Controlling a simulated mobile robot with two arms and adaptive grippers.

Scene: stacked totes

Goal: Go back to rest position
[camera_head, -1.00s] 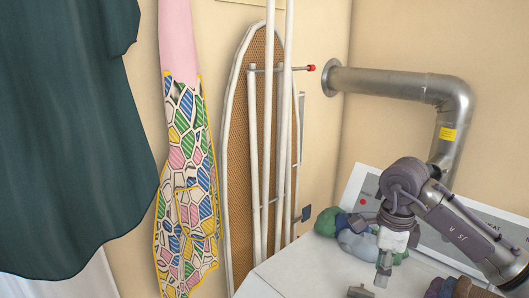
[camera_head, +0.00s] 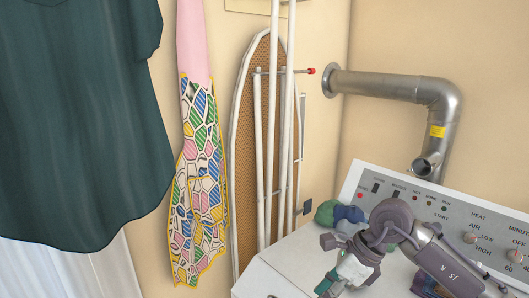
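My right arm comes in from the lower right and bends over the white machine top. Its gripper (camera_head: 330,287) points down toward the bottom edge of the view, above the machine's front left part. The fingers are small and partly cut off by the bottom edge, so I cannot tell whether they are open or shut. I see nothing clearly held in them. My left gripper is not in view.
Bundled cloths (camera_head: 342,213) lie on the white machine top (camera_head: 283,262), close behind my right arm. A control panel (camera_head: 460,222) stands behind. A metal pipe (camera_head: 395,86), ironing board (camera_head: 243,130), patterned apron (camera_head: 200,190) and dark green garment (camera_head: 80,120) are along the walls.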

